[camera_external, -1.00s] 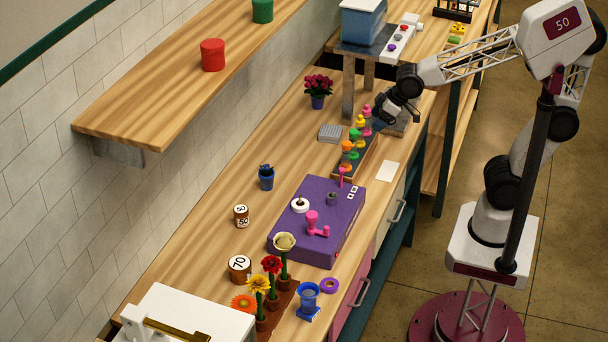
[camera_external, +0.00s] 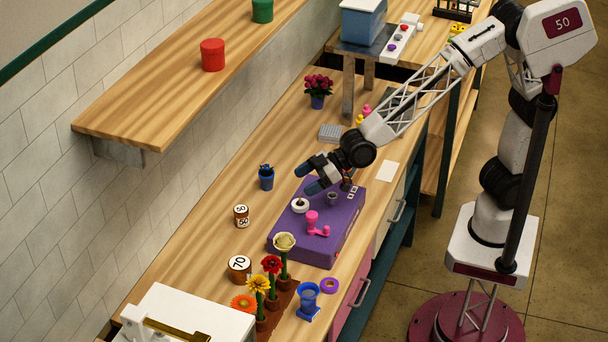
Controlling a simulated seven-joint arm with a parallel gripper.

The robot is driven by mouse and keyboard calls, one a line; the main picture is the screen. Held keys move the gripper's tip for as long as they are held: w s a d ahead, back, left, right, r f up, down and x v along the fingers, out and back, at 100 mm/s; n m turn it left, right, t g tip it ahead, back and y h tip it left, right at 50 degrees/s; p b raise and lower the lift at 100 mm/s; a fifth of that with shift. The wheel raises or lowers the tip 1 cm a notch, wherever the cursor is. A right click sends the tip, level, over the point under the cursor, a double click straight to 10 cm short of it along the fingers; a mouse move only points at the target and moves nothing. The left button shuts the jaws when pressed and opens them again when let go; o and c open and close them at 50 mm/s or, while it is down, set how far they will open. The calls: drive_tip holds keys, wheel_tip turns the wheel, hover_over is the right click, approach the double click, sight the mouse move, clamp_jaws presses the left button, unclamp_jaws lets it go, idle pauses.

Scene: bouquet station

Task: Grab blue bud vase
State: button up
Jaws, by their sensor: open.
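A small dark blue vase or pot (camera_external: 266,179) with a dark blue top stands upright on the wooden bench, left of the purple box. A brighter blue flared vase (camera_external: 308,296) stands on a blue base near the bench's front edge. I cannot tell for sure which one is the bud vase. My gripper (camera_external: 306,178) is open and empty, its blue-tipped fingers pointing left above the back of the purple box. It is to the right of the dark blue vase and apart from it.
The purple box (camera_external: 290,243) carries a pink crank (camera_external: 315,225) and a white knob (camera_external: 299,205). Potted flowers (camera_external: 271,266) and a purple ring (camera_external: 329,285) stand near the bright blue vase. Numbered pots (camera_external: 240,268) are at left. A wooden shelf (camera_external: 160,105) overhangs the back.

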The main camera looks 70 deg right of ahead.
drive_tip(key=s+a+f+n+y, duration=0.1)
drive_tip(key=s+a+f, duration=0.1)
drive_tip(key=a, duration=0.5)
drive_tip(key=s+a+f+n+y, duration=0.1)
drive_tip(key=s+a, duration=0.1)
drive_tip(key=a, duration=0.4)
drive_tip(key=g+y, duration=0.1)
drive_tip(key=g, duration=0.1)
approach(315, 292)
drive_tip(key=x, duration=0.2)
drive_tip(key=f+x, duration=0.1)
drive_tip(key=x, duration=0.1)
drive_tip(key=shift+w, duration=0.1)
drive_tip(key=shift+x, duration=1.3)
drive_tip(key=shift+x, duration=2.6)
drive_tip(key=shift+w+r, duration=0.1)
drive_tip(key=shift+r, duration=0.05)
clamp_jaws()
